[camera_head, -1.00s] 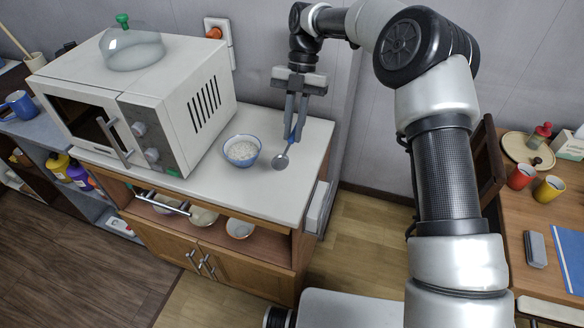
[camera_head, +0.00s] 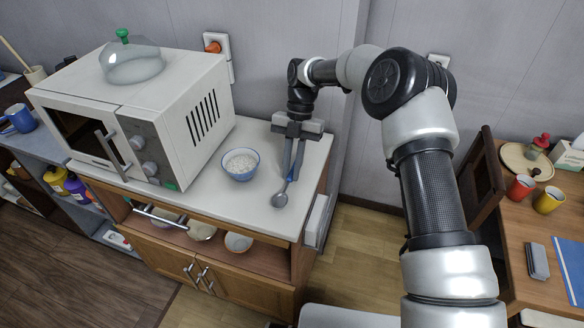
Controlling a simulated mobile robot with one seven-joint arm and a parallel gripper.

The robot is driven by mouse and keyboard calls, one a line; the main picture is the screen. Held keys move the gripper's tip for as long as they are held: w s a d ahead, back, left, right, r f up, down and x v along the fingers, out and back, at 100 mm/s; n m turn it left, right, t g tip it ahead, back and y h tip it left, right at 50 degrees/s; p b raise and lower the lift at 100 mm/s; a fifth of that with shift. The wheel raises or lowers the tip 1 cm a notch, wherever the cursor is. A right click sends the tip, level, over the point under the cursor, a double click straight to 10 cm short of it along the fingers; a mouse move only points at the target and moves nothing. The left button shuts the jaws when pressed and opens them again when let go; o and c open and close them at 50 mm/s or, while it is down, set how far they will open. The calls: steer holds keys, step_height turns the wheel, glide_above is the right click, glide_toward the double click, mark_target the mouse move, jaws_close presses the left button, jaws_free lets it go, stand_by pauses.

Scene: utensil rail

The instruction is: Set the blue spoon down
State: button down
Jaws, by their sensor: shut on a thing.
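The blue spoon (camera_head: 281,198) has a grey bowl and a blue handle. It hangs bowl-down and tilted from my gripper (camera_head: 291,178), which is shut on the handle. The spoon is over the right part of the white counter top (camera_head: 262,217), close to its surface. I cannot tell whether the spoon's bowl touches the counter. The upper part of the handle is hidden between the fingers.
A blue bowl of white grains (camera_head: 240,165) stands just left of the spoon. A white microwave (camera_head: 150,110) with a glass dome (camera_head: 131,62) on top fills the counter's left. The counter's front right is clear. The wall is behind.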

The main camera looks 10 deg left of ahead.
steer(key=shift+f+b, duration=0.3)
steer(key=shift+f, duration=0.25)
steer(key=c, duration=1.7)
jaws_free()
steer(key=shift+c, duration=0.2)
steer(key=shift+d, duration=0.1)
